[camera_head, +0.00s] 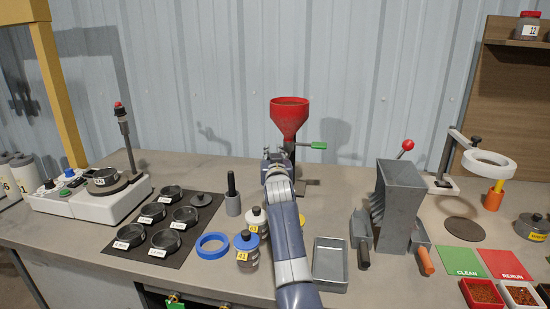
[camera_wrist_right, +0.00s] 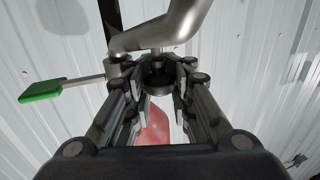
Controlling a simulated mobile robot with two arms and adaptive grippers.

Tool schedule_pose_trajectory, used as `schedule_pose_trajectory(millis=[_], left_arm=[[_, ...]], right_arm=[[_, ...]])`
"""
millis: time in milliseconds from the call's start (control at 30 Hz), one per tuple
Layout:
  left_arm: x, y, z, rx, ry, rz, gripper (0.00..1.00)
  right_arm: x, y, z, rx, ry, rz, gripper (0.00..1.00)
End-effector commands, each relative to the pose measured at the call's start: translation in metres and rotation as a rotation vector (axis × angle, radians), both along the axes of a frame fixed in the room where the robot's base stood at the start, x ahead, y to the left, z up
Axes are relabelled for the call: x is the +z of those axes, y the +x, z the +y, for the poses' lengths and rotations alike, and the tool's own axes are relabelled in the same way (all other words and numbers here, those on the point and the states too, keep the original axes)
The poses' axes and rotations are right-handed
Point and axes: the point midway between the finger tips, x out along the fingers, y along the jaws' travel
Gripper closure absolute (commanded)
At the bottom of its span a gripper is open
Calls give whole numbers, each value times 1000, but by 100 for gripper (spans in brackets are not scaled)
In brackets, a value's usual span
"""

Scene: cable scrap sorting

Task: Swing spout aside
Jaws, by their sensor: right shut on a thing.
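The red funnel (camera_head: 289,115) stands upright at the back middle of the bench, with a green-ended lever (camera_head: 316,145) to its right. My right gripper (camera_head: 277,154) reaches up to just below the funnel, and my arm hides much of the stand. In the right wrist view, a curved grey metal spout (camera_wrist_right: 160,34) crosses the top, and the green-ended lever (camera_wrist_right: 42,91) points left. The fingers of my right gripper (camera_wrist_right: 160,78) are closed around the dark spout end; the exact contact is partly hidden. Part of the red funnel (camera_wrist_right: 155,128) shows between the fingers. My left gripper is not in view.
A grey splitter box (camera_head: 400,200) and an empty metal tray (camera_head: 331,260) stand right of my arm. Lidded jars, a blue ring (camera_head: 212,245) and a dark mat (camera_head: 120,250) with several dishes lie left. The corrugated wall is close behind the funnel.

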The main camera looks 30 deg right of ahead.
Motion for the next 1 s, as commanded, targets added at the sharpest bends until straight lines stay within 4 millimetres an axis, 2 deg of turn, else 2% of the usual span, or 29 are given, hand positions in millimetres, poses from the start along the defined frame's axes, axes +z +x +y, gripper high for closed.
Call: schedule_pose_trajectory(millis=[33, 533, 567, 600, 1000], left_arm=[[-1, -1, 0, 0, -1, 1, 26], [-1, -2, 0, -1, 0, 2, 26], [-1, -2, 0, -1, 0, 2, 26], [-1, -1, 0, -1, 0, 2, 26], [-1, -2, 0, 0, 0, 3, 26]], right_arm=[[-7, 3, 7, 10, 10, 9, 100], [-8, 3, 8, 8, 10, 12, 100], [-8, 3, 8, 9, 10, 12, 77], [-8, 3, 8, 8, 10, 12, 71], [-3, 2, 4, 2, 5, 4, 71]])
